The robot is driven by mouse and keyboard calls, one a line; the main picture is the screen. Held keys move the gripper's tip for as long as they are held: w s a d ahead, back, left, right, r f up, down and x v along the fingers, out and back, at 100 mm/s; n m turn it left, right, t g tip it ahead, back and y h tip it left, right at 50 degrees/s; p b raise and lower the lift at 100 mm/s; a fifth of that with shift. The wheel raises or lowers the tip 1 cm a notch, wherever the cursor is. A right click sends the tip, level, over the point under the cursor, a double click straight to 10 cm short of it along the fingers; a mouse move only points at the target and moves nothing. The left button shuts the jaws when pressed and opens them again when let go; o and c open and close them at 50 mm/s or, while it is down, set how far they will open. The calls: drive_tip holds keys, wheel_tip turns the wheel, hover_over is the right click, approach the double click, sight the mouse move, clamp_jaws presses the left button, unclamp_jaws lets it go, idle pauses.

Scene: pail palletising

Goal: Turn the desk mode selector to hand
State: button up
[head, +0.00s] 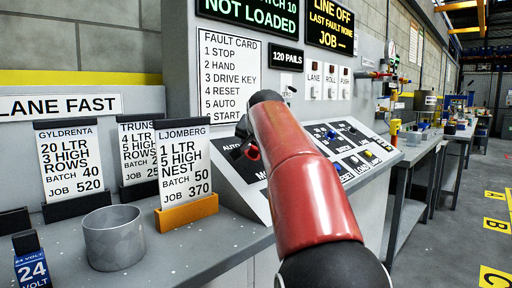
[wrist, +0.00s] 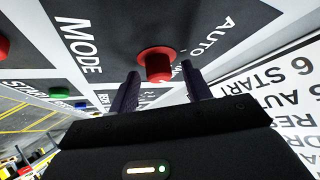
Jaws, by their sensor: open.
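The mode selector (wrist: 157,62) is a red knob on the dark sloping desk panel, with MODE printed to its left and AUTO to its upper right in the wrist view. A bit of red beside my fingers in the head view (head: 252,153) appears to be the same knob. My gripper (wrist: 160,90) is open, with one dark finger on each side of the knob's near end in the picture. I cannot tell whether the fingers touch it. In the head view my gripper (head: 243,151) is partly hidden by my arm. The knob's pointing direction and any HAND label are not visible.
A green button (wrist: 60,93) and a red button (wrist: 3,46) sit on the panel nearby. A fault card (head: 231,75) hangs above the desk. Job cards, including the Ljomberg card (head: 187,165), and a grey metal pail (head: 113,240) stand on the left bench.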

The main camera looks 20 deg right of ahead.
drive_tip(key=v, duration=0.7)
drive_tip(key=shift+s+r, duration=0.2)
drive_tip(key=shift+s, duration=0.15)
drive_tip(key=shift+a, duration=0.1)
